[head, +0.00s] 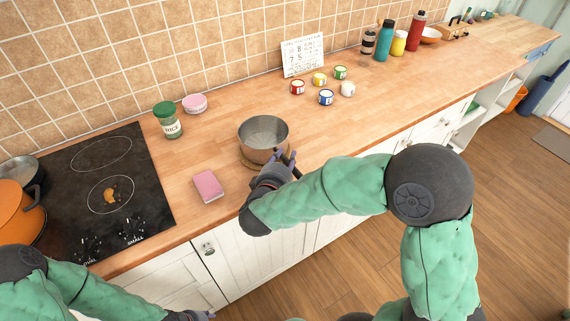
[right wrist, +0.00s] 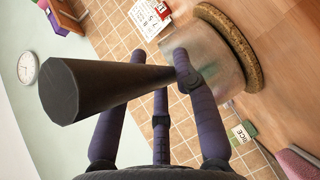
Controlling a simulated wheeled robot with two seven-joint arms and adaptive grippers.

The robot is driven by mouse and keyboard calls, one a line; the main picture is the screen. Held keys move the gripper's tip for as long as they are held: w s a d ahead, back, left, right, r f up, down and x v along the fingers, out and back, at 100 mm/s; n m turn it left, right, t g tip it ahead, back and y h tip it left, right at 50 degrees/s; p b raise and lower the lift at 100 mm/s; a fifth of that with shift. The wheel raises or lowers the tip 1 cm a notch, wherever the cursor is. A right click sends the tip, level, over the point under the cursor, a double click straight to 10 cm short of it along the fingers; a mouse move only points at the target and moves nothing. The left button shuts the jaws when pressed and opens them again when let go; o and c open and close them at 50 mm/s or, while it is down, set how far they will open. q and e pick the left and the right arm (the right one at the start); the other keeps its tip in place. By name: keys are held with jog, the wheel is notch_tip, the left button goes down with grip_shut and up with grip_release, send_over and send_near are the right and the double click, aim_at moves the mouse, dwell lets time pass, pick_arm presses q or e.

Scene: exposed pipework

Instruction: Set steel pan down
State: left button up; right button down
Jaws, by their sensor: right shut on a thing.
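The steel pan (head: 263,137) is upright over a round cork trivet (head: 245,162) on the wooden counter. My right gripper (head: 285,166) is shut on the pan's dark handle, at the front right of the pan. In the right wrist view the fingers close around the black handle (right wrist: 105,88), with the pan's steel side (right wrist: 215,62) beyond them. The cork trivet (right wrist: 232,42) lies against or very close to the pan's base; I cannot tell whether they touch. My left gripper (head: 198,315) shows only partly at the bottom edge, and its jaws are unclear.
A pink sponge (head: 207,186) lies left of the pan. The black hob (head: 75,205) with an orange pot (head: 18,212) is at the left. Several small paint pots sit behind right. Counter right of the pan is clear.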

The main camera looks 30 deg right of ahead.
jog(key=shift+f, duration=0.1)
dwell(0.3)
jog(key=c, duration=1)
grip_release()
jog(key=shift+f, duration=0.1)
jog(key=shift+o, duration=0.2)
jog(key=p+v, duration=0.6)
jog(key=v, duration=0.6)
